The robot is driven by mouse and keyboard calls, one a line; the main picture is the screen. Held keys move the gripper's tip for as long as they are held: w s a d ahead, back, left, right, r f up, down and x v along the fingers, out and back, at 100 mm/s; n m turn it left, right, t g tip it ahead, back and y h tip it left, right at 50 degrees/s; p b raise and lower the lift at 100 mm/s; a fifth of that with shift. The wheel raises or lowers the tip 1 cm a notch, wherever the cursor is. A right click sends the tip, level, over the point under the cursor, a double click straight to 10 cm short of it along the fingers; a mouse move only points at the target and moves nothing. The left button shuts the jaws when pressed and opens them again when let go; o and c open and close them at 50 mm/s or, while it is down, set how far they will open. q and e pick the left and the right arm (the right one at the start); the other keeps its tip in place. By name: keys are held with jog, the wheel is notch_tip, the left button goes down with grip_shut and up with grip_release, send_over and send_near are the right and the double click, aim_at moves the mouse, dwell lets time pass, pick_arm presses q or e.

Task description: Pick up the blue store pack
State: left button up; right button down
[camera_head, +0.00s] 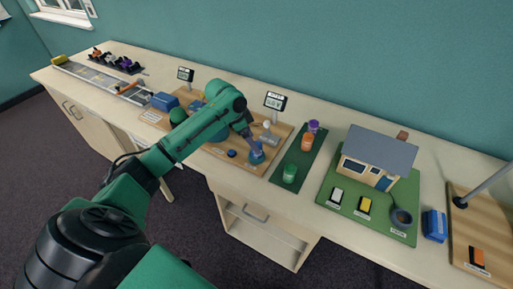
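Two blue box-shaped packs show, and I cannot tell which is the store pack. One blue pack (165,101) lies at the left end of a wooden board. The other blue pack (434,225) stands at the right, between the green house base and another wooden board. My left gripper (257,155) points down over the middle board, well away from both packs. A small blue object shows at its tip; whether the fingers hold it or are open is too small to tell. My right gripper is not in view.
A model house (376,157) on a green base (325,190) stands right of centre. Purple, orange and green pots are on a dark green mat (280,172). Two small display signs (275,101) stand behind the boards. The table's front edge (330,226) runs diagonally.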

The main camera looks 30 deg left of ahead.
pick_arm(q)
jog(key=p+x, duration=0.1)
jog(key=x, duration=0.4)
jog(key=shift+w+r, duration=0.1)
jog(key=shift+w, duration=0.05)
jog(key=shift+c, duration=0.7)
jog(key=c, duration=0.5)
grip_shut()
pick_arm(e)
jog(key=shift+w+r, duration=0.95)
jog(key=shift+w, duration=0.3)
